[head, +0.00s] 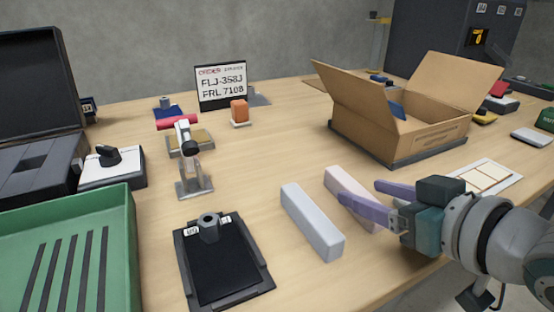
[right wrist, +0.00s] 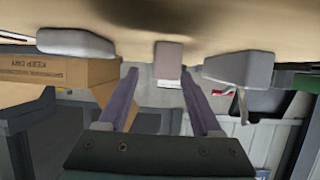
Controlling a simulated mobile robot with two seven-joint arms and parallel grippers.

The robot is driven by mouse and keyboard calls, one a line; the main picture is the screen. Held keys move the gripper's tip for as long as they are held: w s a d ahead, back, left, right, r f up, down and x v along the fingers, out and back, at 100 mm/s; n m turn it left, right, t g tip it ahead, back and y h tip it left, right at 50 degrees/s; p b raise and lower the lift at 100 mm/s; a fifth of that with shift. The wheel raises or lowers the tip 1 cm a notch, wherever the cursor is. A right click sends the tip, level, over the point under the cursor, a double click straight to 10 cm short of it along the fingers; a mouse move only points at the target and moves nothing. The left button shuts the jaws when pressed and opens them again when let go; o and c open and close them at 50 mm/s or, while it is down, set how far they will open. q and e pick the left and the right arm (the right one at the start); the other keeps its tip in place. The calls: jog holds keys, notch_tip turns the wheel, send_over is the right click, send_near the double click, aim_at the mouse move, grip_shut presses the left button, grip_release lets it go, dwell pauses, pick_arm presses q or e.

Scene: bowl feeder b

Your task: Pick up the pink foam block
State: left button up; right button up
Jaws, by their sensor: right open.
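The pale pink foam block (head: 343,181) lies on the table in the middle right of the head view. One finger of my right gripper (head: 360,191) hides part of it. The gripper is open and empty, with one finger in front of the block and the other to its right. In the right wrist view the block (right wrist: 168,60) shows end-on, beyond and between the spread fingertips (right wrist: 163,88); contact cannot be made out. My left gripper is not in view.
A pale grey block (head: 312,222) lies close to the left of the pink one. An open cardboard box (head: 420,134) stands behind, and a white card (head: 487,176) lies to the right. A black clipboard-like plate (head: 222,262) and a green tray (head: 128,225) are at the left.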

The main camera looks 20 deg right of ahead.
aim_at(355, 187)
jog(key=b+x, duration=0.1)
jog(key=x, duration=0.2)
jog(key=shift+w+a+f, duration=0.15)
jog(key=shift+w+f, duration=0.1)
jog(key=shift+f, duration=0.05)
grip_shut()
dwell(0.3)
